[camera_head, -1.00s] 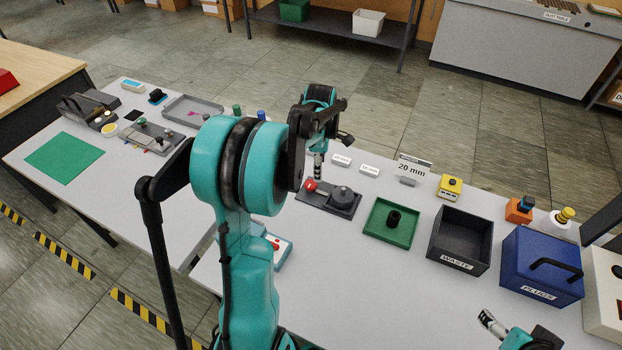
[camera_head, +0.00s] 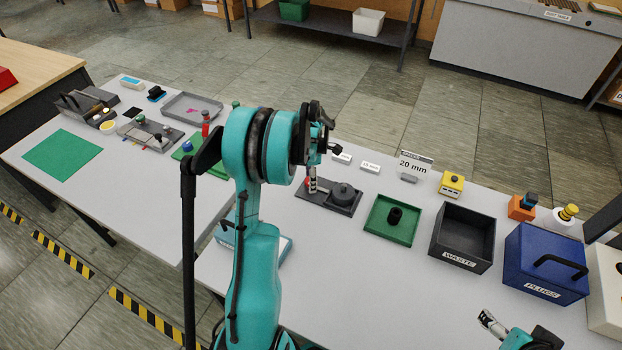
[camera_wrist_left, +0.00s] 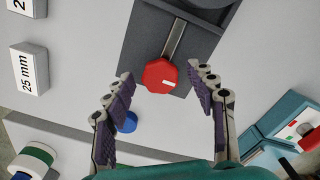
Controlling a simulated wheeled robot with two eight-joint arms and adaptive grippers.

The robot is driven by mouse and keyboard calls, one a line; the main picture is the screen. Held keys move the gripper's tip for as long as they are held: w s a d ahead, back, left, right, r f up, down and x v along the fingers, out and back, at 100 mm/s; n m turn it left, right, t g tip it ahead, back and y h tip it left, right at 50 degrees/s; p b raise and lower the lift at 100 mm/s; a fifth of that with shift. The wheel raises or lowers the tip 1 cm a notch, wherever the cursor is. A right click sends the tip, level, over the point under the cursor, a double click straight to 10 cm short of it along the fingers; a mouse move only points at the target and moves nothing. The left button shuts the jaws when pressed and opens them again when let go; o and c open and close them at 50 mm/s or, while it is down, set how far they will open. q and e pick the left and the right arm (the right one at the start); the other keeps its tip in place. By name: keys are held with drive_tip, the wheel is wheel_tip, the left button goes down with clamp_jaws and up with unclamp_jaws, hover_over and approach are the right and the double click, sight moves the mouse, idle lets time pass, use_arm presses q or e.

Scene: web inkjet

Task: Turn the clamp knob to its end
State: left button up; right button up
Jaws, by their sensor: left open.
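The clamp knob (camera_wrist_left: 160,75) is red and many-sided, with a white mark on its right side. It sits at the end of a metal rod on the dark clamp fixture (camera_wrist_left: 140,38). The fixture also shows in the head view (camera_head: 340,207), where the knob (camera_head: 308,182) is mostly hidden by my gripper. My left gripper (camera_wrist_left: 166,82) is open, its fingertips on either side of the knob with gaps; whether they are down at its height I cannot tell. My right gripper (camera_head: 488,322) is at the lower right, far from the fixture; its jaws are unclear.
A green tray (camera_head: 376,232) with a black piece, a dark waste bin (camera_head: 485,213) and a blue plugs box (camera_head: 522,250) stand right of the fixture. Small labelled blocks, including the 20 mm sign (camera_head: 413,165), stand behind. A green mat (camera_head: 62,155) lies left.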

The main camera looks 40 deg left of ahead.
use_arm(q)
drive_tip(key=c, duration=1.1)
drive_tip(key=shift+c, duration=0.2)
